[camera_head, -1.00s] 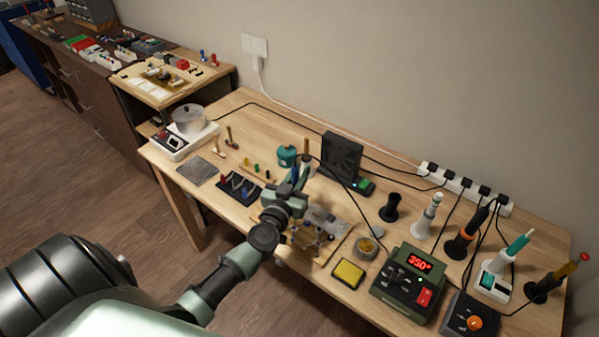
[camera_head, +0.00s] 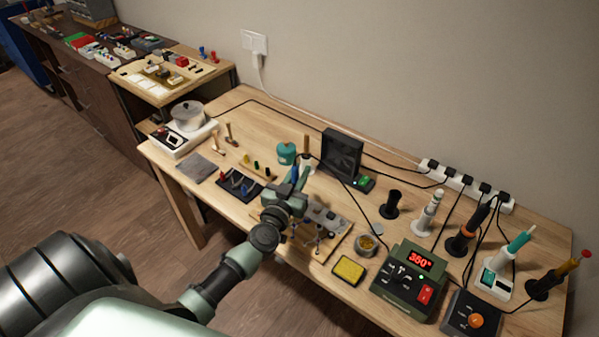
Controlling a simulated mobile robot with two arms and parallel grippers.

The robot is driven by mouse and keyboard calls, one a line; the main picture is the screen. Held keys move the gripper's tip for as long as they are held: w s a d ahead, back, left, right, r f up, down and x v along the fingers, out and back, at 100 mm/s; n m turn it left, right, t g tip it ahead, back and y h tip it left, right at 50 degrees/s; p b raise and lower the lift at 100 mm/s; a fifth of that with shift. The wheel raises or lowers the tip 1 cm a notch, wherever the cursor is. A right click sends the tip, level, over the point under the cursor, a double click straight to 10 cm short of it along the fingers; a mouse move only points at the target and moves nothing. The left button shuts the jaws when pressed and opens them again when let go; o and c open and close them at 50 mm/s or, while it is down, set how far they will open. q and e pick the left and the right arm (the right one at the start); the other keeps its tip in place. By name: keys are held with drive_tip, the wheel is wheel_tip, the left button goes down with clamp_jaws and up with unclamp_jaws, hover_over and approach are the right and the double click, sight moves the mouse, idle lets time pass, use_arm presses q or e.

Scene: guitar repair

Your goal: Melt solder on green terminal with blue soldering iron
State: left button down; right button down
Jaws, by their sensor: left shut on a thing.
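My left gripper (camera_head: 299,192) is over the front middle of the workbench, shut on what looks like the blue soldering iron (camera_head: 295,172). Only a small blue part of the iron shows beside the jaws. Its tip is hidden by my gripper and arm. A wooden work board with a grey metal plate (camera_head: 327,218) and small clips lies just right of and below the gripper. I cannot make out a green terminal; it is too small or hidden behind my arm. A teal solder spool (camera_head: 287,153) stands behind the gripper. My right gripper is not in view.
A green soldering station (camera_head: 409,281) showing red digits, a yellow sponge (camera_head: 348,270) and a round tin (camera_head: 367,246) are to the right. A black fan box (camera_head: 341,153) stands behind. Several irons in stands and trailing cables crowd the right side. An empty black holder (camera_head: 391,204) stands midway.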

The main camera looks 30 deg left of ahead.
use_arm(q)
drive_tip(key=shift+f, duration=0.15)
drive_tip(key=shift+p, duration=1.2)
idle(3.4)
wheel_tip(320, 180, up, 7)
drive_tip(key=p, duration=0.8)
idle(0.4)
drive_tip(key=a+r, duration=0.2)
drive_tip(key=a, duration=0.6)
idle(0.7)
